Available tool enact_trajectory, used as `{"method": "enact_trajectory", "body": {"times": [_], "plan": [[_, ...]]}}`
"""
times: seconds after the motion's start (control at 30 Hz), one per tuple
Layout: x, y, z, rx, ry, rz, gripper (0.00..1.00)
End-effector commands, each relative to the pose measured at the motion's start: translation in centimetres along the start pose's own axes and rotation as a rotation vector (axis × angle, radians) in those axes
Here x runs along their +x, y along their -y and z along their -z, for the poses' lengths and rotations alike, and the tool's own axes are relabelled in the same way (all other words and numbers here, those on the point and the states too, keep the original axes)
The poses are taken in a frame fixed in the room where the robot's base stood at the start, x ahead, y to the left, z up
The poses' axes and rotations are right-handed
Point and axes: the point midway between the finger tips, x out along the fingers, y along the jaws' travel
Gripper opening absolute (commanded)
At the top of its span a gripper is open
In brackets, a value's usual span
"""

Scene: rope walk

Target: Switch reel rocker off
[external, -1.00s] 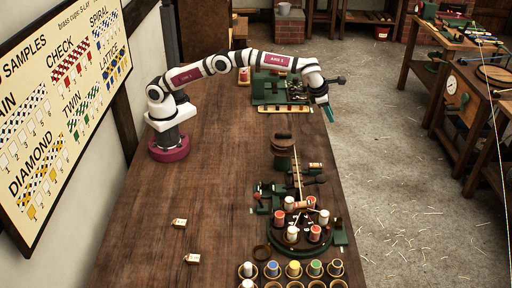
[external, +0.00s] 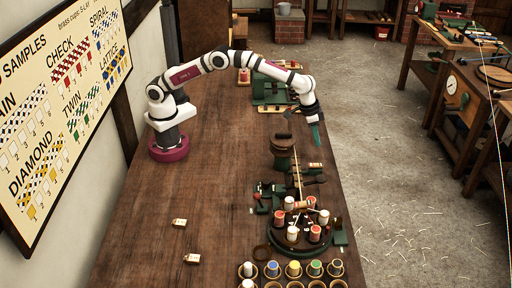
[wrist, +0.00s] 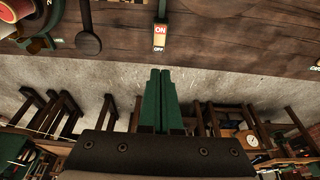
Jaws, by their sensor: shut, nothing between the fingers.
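The reel rocker (wrist: 160,38) shows in the wrist view near the table's edge. Its ON end is orange-red and at the top of the picture; its OFF end is pale and nearer my fingers. A small red-and-white piece (external: 315,166) in the external view looks like the same rocker, but it is too small to be sure. My gripper (external: 319,146) has green fingers pointing down near the table's right edge. In the wrist view my gripper (wrist: 160,71) is shut and empty, its tips just below the rocker in the picture, with a gap between them.
A dark round knob or handle (wrist: 88,42) lies left of the rocker in the wrist view. In the external view, a round wooden-topped post (external: 283,143) stands left of my gripper. A carousel with several bobbins (external: 292,233) stands nearer the camera. The table's left half is mostly clear.

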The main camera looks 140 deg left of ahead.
Motion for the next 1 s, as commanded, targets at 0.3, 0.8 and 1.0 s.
{"method": "enact_trajectory", "body": {"times": [0.3,0.8,1.0], "plan": [[6.6,0.0,-0.5,0.000,0.001,-0.001,0.00],[8.8,-0.1,-1.1,0.001,-0.003,-0.004,0.00],[9.8,-0.1,-0.9,0.001,-0.001,-0.002,0.00]]}}
